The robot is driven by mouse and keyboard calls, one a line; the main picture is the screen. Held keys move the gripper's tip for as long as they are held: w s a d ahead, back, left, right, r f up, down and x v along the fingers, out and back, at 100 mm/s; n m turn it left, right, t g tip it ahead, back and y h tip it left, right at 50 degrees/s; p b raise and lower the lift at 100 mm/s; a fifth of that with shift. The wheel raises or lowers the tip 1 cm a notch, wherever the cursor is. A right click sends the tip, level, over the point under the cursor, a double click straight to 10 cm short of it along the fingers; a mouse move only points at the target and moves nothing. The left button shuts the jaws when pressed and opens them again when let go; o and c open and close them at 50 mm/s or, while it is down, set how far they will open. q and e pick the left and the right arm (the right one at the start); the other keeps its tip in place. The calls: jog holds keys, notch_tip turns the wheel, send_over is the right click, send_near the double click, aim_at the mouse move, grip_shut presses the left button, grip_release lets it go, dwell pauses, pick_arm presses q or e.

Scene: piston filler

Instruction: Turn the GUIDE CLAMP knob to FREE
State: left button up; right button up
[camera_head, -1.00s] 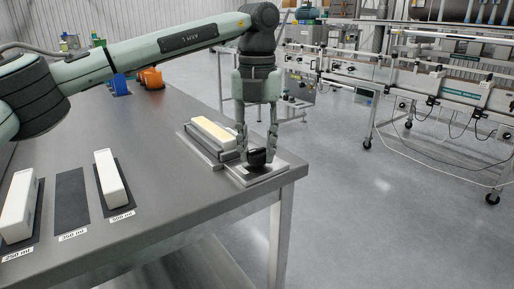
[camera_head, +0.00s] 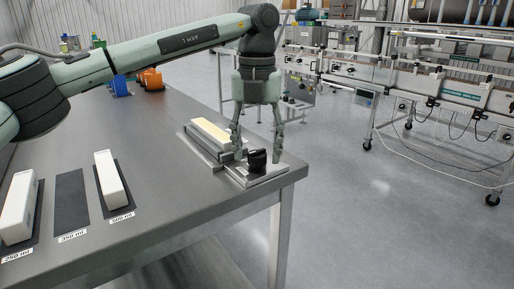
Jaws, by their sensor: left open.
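The black clamp knob (camera_head: 257,160) stands on a small metal plate (camera_head: 283,171) at the table's front right corner. Its label and pointer are too small to read. A fixture with a pale cream block (camera_head: 212,130) lies just behind and left of the knob. My left gripper (camera_head: 257,150) points down over the knob with its fingers spread, one to each side. Its fingertips are about level with the knob's top, and the knob shows clear between them. My right gripper is not in the view.
White blocks sit on dark mats at left, one by the 250 ml label (camera_head: 17,256) and one by the 500 ml label (camera_head: 121,217). The 350 ml mat (camera_head: 71,198) is bare. Blue and orange items (camera_head: 151,79) stand farther back. A conveyor machine stands across the floor.

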aim_at(257, 154)
pick_arm(q)
jog(key=shift+r, duration=0.1)
notch_tip(257, 154, up, 12)
dwell(0.4)
